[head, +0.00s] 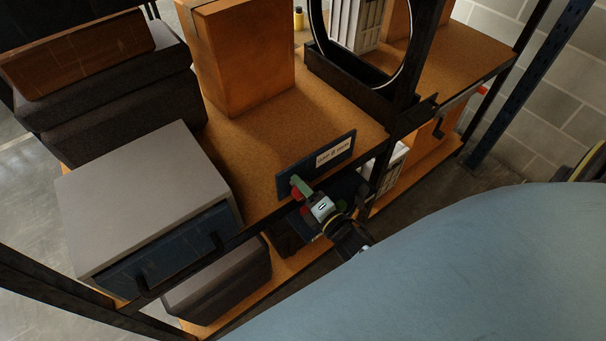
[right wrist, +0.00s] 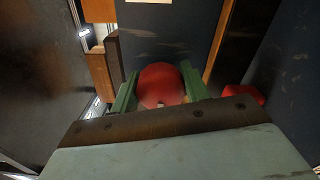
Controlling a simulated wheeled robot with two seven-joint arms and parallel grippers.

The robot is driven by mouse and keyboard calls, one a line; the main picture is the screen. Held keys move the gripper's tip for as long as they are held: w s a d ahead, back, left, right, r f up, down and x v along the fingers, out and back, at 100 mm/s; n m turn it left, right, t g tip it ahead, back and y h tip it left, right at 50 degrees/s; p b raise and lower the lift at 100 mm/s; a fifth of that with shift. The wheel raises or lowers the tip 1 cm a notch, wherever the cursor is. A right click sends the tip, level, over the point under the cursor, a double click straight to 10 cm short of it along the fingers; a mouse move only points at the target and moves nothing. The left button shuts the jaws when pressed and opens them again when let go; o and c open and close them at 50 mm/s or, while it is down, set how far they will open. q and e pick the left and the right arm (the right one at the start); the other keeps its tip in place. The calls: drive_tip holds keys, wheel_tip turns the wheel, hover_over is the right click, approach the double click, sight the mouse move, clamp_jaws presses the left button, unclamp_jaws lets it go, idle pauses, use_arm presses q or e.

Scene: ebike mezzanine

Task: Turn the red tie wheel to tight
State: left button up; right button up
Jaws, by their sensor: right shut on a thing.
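The red tie wheel (right wrist: 161,85) sits between the green fingers of my right gripper (right wrist: 158,92) in the right wrist view. The gripper is shut on it. In the head view a small part of the red wheel (head: 297,194) shows beside the fingers of my right gripper (head: 298,185), at the front edge of the shelf. A dark plate with a white label (head: 333,153) stands just behind and above the wheel. The label's text is too small to read. The wheel's turn marks are not visible. My left gripper is not in view.
A grey box with a dark drawer front (head: 150,200) stands left of the wheel. A tall orange-brown box (head: 240,60) stands behind it on the shelf (head: 270,125). Dark posts and a round hoop (head: 318,30) rise to the right. Another red part (right wrist: 244,94) shows at right in the wrist view.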

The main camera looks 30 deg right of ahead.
idle(0.4)
drive_tip(key=o, duration=1)
drive_tip(key=s, duration=0.9)
drive_tip(key=s+d, duration=0.1)
drive_tip(key=s, duration=0.3)
drive_tip(key=shift+s, duration=0.2)
